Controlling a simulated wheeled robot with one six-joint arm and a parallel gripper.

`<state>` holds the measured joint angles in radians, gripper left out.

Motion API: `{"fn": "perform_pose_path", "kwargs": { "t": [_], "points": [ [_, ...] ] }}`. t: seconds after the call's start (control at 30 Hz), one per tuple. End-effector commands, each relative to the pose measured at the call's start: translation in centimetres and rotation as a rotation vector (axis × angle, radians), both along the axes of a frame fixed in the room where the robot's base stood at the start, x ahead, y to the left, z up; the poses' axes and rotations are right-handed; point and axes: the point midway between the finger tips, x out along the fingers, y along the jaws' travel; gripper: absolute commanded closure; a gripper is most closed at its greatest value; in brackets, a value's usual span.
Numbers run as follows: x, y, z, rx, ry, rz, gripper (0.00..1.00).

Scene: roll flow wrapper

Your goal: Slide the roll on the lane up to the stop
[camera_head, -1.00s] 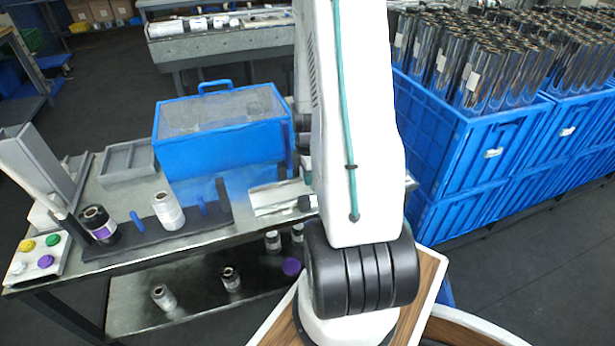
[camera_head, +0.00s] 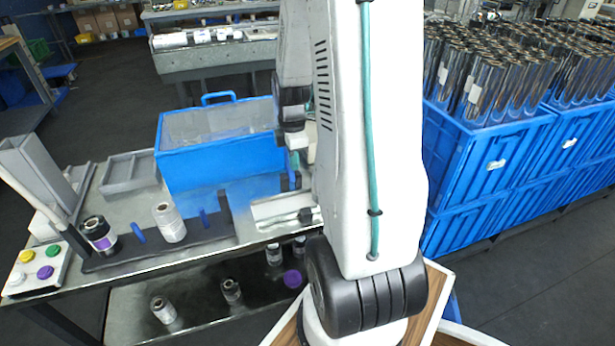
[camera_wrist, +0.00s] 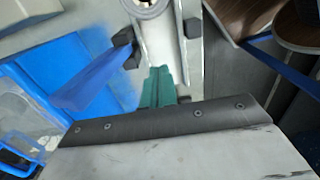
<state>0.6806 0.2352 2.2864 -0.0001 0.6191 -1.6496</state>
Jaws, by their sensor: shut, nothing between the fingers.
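The roll (camera_wrist: 146,6) shows at the top edge of the wrist view, cut off by the frame, with its hollow core end facing me. It lies on the pale lane (camera_wrist: 158,42), a straight channel with raised edges. My gripper (camera_wrist: 160,84) has green fingers, closed together with nothing between them. They are over the lane, apart from the roll, with bare lane between. In the head view the pale lane (camera_head: 278,211) shows beside the blue machine, partly behind my arm; the roll on it is hidden there. I cannot make out the stop.
The blue machine (camera_head: 222,150) with a clear top stands beside the lane. A dark rack (camera_head: 150,250) holds a purple-labelled roll (camera_head: 99,234) and a white roll (camera_head: 170,222). A button panel (camera_head: 38,271) is at left. Blue crates (camera_head: 475,160) of rolls stand at right.

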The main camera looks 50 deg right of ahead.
Motion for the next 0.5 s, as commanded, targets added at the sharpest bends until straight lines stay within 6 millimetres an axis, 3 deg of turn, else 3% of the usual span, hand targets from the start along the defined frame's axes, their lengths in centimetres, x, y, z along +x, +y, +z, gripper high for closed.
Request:
{"fn": "perform_pose_path", "kwargs": {
  "t": [0.17,0.5],
  "points": [
    [0.0,0.1,-1.7,0.003,0.004,-0.001,1.0],
    [-0.1,0.1,-8.9,0.005,0.005,-0.002,1.0]
  ]
}}
